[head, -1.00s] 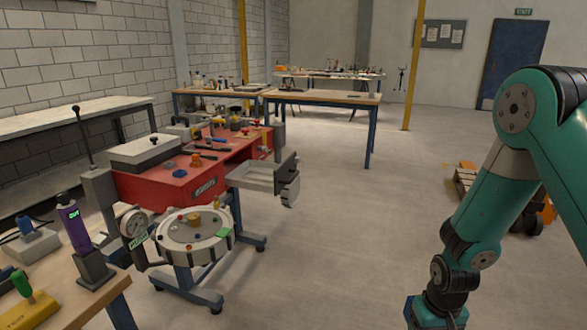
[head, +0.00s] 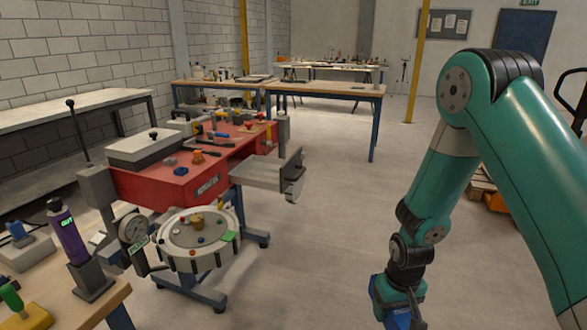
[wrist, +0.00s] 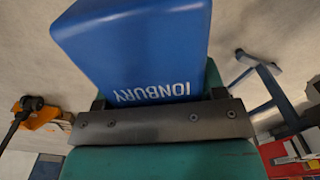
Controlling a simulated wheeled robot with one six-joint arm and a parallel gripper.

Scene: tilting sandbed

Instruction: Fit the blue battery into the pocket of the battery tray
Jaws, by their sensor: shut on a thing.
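My gripper (wrist: 165,115) is shut on the blue battery (wrist: 135,45), a boxy block with white "IONBURY" lettering, upside down in the wrist view. The battery fills the upper middle of that view, and its lower end is hidden behind the dark gripper bar. In the head view my gripper (head: 405,306) is at the bottom edge, and a blue part of the battery (head: 399,319) shows there, partly cut off. It is held out over the floor, right of the carts. I cannot pick out the battery tray or its pocket in either view.
A red cart (head: 150,188) with tools and an open grey drawer (head: 255,172) stands left of centre. In front is a round white sandbed (head: 190,262) with a gauge. A wooden bench (head: 70,300) fills the lower left. The floor between cart and arm is clear.

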